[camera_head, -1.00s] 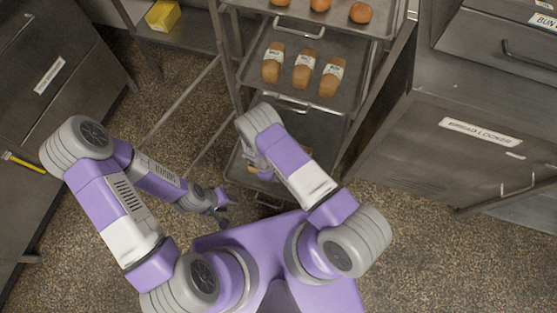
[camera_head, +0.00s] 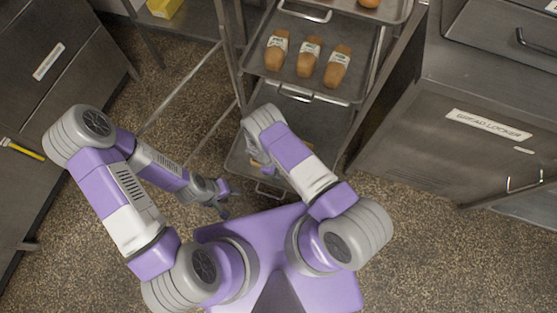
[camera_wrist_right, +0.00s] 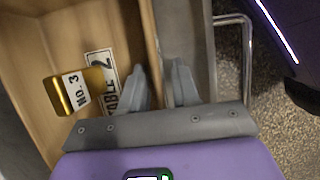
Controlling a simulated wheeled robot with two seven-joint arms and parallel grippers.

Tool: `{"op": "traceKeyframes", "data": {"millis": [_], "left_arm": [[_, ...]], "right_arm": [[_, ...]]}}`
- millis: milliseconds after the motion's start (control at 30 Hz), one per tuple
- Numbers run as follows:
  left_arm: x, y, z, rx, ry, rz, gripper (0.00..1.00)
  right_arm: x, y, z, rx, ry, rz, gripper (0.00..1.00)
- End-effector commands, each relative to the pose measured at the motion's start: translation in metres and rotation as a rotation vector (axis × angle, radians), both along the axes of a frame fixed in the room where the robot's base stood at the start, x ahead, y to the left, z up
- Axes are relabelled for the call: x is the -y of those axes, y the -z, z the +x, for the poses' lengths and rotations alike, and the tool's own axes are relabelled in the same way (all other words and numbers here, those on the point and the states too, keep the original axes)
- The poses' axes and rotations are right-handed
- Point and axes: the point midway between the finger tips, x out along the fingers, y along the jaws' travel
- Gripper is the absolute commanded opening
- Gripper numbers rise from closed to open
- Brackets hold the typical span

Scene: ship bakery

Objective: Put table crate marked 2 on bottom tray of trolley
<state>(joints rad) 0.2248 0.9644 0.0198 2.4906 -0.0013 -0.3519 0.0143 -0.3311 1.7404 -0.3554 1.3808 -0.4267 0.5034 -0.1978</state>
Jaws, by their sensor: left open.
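The trolley's bottom tray (camera_head: 235,160) is low in front of me, partly covered by my right arm. A light wooden crate (camera_wrist_right: 30,45) fills the left of the right wrist view. Its plate (camera_wrist_right: 102,82) shows a 2 and partly hidden letters. A gold block (camera_wrist_right: 62,95) tagged NO. 3 lies in it. In the head view only small bits of the crate show beneath my right arm. My right gripper (camera_wrist_right: 162,82) has its fingers apart, one on each side of the crate's wall, with a gap visible. My left gripper (camera_head: 223,200) is open and empty, left of the trolley.
Higher trolley trays hold labelled loaves (camera_head: 308,57) and buns (camera_head: 369,2). The bread locker (camera_head: 440,150) stands close on the right. Drawers (camera_head: 60,60) stand on the left. Floor is clear between the drawers and trolley.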

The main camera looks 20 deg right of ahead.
Motion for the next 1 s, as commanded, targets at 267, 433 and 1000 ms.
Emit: {"op": "traceKeyframes", "data": {"millis": [267, 433, 1000], "left_arm": [[0.0, 0.0, 0.0, 0.0, 0.0, 0.0, 0.43], [0.0, -0.003, 0.0, 0.0, 0.0, 0.0, 0.43], [0.0, -0.035, 0.0, 0.0, 0.0, 0.0, 0.43]], "right_arm": [[0.0, 0.0, 0.0, 0.0, 0.0, 0.0, 0.36], [-0.002, -0.01, 0.002, 0.001, 0.0, 0.001, 0.36], [-0.036, -0.107, 0.023, 0.001, -0.001, 0.001, 0.36]]}}
